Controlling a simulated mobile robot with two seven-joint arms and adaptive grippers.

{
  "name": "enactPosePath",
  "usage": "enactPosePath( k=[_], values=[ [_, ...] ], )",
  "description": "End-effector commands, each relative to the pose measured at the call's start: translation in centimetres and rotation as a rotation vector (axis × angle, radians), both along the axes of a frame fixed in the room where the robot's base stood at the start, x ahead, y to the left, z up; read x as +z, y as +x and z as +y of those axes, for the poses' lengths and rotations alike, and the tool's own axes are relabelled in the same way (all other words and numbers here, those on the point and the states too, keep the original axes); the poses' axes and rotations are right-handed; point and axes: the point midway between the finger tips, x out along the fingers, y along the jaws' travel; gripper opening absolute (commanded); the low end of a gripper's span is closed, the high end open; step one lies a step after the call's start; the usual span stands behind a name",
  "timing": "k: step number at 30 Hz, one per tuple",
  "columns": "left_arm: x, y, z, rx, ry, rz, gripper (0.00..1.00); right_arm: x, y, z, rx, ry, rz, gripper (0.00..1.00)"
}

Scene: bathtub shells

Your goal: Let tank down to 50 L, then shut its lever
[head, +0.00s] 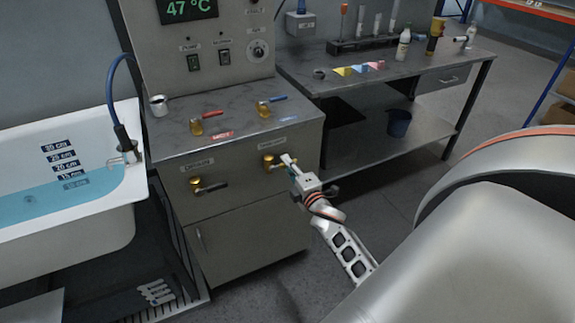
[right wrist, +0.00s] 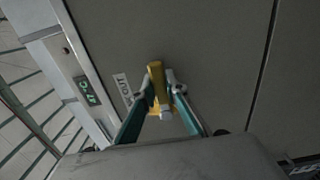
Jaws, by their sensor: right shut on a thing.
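The brass valve marked with a label ending in "OUT" (head: 269,161) is on the right of the grey cabinet's front. My right gripper (head: 287,161) is shut at this valve, on its lever. In the right wrist view, my right gripper (right wrist: 160,100) has its two fingers on either side of the yellow-brass lever part (right wrist: 155,78). The fingers hide much of the lever, so I cannot tell its exact angle. No tank level reading is legible. My left gripper is not in view.
A second brass valve with a dark lever (head: 206,186) is left on the cabinet (head: 240,226). Red-handled (head: 208,116) and blue-handled (head: 272,100) taps are on top. The white bathtub (head: 120,195) holds blue water at far left. A workbench (head: 400,75) stands behind right.

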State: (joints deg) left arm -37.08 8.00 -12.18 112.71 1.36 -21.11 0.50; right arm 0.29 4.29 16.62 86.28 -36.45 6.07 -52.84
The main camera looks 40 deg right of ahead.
Motion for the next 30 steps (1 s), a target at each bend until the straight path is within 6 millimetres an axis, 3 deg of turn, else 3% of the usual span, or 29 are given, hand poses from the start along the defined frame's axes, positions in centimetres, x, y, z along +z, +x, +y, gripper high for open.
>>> enactPosePath(
  k=[7,8,9,22,30],
  values=[
    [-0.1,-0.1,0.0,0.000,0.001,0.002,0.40,0.1,0.0,0.0,0.001,-0.008,0.001,0.00],
    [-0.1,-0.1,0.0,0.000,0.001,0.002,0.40,0.1,0.0,0.0,0.001,-0.008,0.001,0.20],
    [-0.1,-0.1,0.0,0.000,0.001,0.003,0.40,0.1,0.0,0.0,0.001,-0.007,0.001,0.31],
    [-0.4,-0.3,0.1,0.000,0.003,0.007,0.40,-0.1,-0.5,0.1,0.000,-0.004,0.002,0.31],
    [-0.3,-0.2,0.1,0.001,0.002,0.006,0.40,-0.1,-4.9,1.2,0.000,-0.002,0.004,0.31]
  ],
)
